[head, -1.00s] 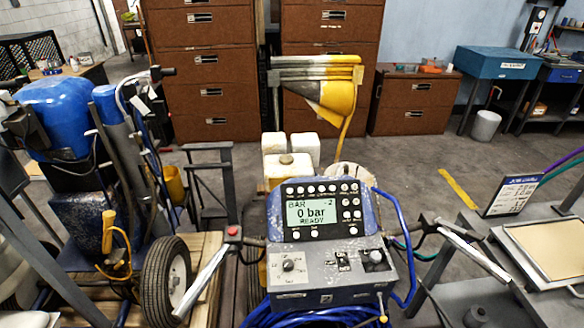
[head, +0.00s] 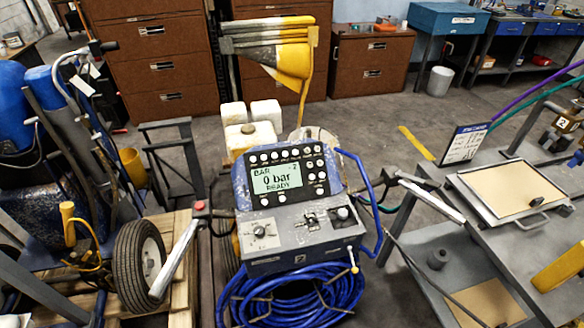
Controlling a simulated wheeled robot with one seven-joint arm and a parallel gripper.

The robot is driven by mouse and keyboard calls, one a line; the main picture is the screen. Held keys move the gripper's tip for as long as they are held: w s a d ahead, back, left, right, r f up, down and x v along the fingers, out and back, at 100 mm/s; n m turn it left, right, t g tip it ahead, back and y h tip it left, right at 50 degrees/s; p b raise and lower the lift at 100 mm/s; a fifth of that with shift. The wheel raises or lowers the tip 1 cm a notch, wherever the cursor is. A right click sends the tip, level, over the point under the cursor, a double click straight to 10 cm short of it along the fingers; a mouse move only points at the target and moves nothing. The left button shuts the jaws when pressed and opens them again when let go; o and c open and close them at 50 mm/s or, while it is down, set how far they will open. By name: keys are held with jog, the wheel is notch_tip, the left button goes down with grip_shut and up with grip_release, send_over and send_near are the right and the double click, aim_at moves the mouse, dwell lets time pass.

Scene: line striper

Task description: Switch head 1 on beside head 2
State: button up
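The line striper's control box (head: 300,228) stands in the middle of the head view. Its display (head: 276,179) reads "BAR", "-2", "0 bar" and "READY", with round buttons above and to the right. The switch labels are too small to read. At the right edge a brass fitting (head: 563,123) carries a tag marked "2". No tag marked 1 is legible. My gripper does not show.
A coiled blue hose (head: 300,295) hangs below the box. A wheeled cart with a tyre (head: 140,263) stands at left on a wooden pallet. A grey bench with a framed tan board (head: 513,190) is at right.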

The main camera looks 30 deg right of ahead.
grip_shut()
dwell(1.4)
